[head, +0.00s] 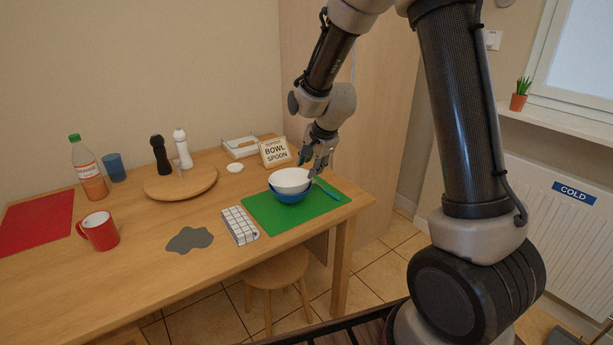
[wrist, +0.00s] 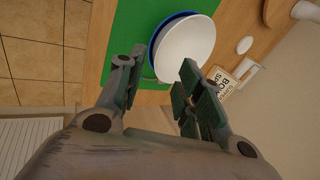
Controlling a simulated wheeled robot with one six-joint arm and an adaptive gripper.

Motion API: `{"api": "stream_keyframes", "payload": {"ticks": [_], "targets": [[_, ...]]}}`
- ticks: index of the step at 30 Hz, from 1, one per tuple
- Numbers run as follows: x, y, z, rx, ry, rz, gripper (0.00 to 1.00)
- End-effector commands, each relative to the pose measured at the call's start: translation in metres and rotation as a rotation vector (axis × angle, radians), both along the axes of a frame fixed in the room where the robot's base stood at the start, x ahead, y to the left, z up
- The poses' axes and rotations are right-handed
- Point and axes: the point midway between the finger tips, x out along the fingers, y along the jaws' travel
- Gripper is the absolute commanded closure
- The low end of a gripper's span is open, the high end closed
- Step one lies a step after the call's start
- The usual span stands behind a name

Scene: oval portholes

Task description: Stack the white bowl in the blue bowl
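The white bowl (head: 290,179) sits in the blue bowl (head: 290,196) on the green mat (head: 262,217). In the wrist view the white bowl (wrist: 188,52) covers most of the blue bowl (wrist: 155,42), whose rim shows along one side. My gripper (head: 318,168) is just beyond the bowls' right rim in the head view. In the wrist view its fingers (wrist: 158,75) are spread apart, with the white bowl's near edge just ahead of them. I see nothing held between them. Whether a finger touches the rim is unclear.
A blue-handled utensil (head: 328,191) lies on the mat's right side. A white gridded box (head: 240,225) is left of the mat. A sign (head: 275,152) stands behind the bowls. A wooden turntable (head: 160,187) holds two mills. A red mug (head: 100,231) stands far left.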

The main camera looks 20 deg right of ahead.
Motion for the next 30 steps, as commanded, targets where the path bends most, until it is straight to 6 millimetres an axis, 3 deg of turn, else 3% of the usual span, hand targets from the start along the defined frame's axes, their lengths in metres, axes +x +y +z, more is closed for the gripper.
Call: {"api": "stream_keyframes", "payload": {"ticks": [3, 11, 14, 17, 22, 27, 30], "targets": [[-0.006, -0.002, 0.015, 0.001, -0.002, 0.000, 0.64], [-0.013, -0.004, 0.025, -0.005, -0.001, 0.009, 0.64], [-0.027, -0.013, 0.045, -0.035, -0.008, 0.063, 0.64], [-0.060, -0.031, 0.082, -0.102, -0.019, 0.182, 0.64], [-0.152, -0.068, 0.142, -0.264, -0.025, 0.468, 0.64], [-0.249, -0.095, 0.170, -0.415, -0.016, 0.744, 0.64], [-0.292, -0.105, 0.174, -0.480, -0.008, 0.871, 0.64]]}}
